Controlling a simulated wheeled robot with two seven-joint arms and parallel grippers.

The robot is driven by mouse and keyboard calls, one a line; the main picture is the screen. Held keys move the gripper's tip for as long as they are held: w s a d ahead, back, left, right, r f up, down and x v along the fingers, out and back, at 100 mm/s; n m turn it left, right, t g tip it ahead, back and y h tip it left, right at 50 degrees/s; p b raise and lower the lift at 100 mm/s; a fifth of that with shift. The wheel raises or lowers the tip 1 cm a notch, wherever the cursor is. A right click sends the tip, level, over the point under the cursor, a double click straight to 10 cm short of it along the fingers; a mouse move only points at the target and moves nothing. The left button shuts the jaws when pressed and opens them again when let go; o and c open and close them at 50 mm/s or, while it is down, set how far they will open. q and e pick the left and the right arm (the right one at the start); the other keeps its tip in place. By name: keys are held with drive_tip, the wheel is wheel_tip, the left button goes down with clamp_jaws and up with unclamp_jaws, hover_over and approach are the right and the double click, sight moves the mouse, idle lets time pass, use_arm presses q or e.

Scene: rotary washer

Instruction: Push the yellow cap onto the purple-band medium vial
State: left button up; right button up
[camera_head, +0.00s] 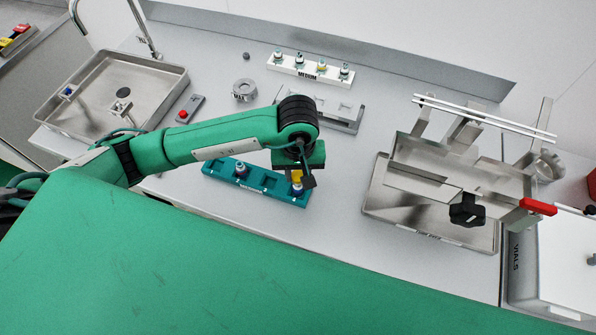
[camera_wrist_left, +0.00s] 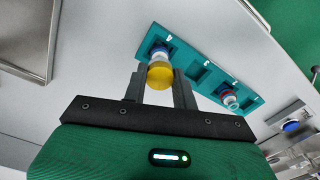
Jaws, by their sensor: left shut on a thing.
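My left gripper (camera_head: 299,180) is above the right end of the teal rack (camera_head: 268,180), with its fingers pointing down. It is shut on the yellow cap (camera_head: 297,175); the cap also shows between the fingers in the left wrist view (camera_wrist_left: 160,75). Directly below the cap a vial (camera_head: 297,189) with a bluish-purple band stands in the rack's end slot, and its pale body shows in the left wrist view (camera_wrist_left: 158,55). Cap and vial look lined up and very close or touching; I cannot tell whether the cap is seated. My right gripper is not in view.
Another vial (camera_head: 240,168) stands in the teal rack, with empty slots between. A white rack (camera_head: 309,75) marked MEDIUM holds several vials at the back. A metal tray with a stand (camera_head: 430,225) is on the right, a sink (camera_head: 110,95) on the left.

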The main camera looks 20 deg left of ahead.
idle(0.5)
use_arm(q)
drive_tip(key=shift+f+b, duration=0.25)
drive_tip(key=shift+b, duration=0.1)
drive_tip(key=shift+f+b, duration=0.25)
drive_tip(key=shift+b, duration=0.05)
idle(0.3)
drive_tip(key=shift+f+b, duration=0.35)
drive_tip(key=shift+b, duration=0.1)
idle(0.7)
idle(0.3)
drive_tip(key=o, duration=1)
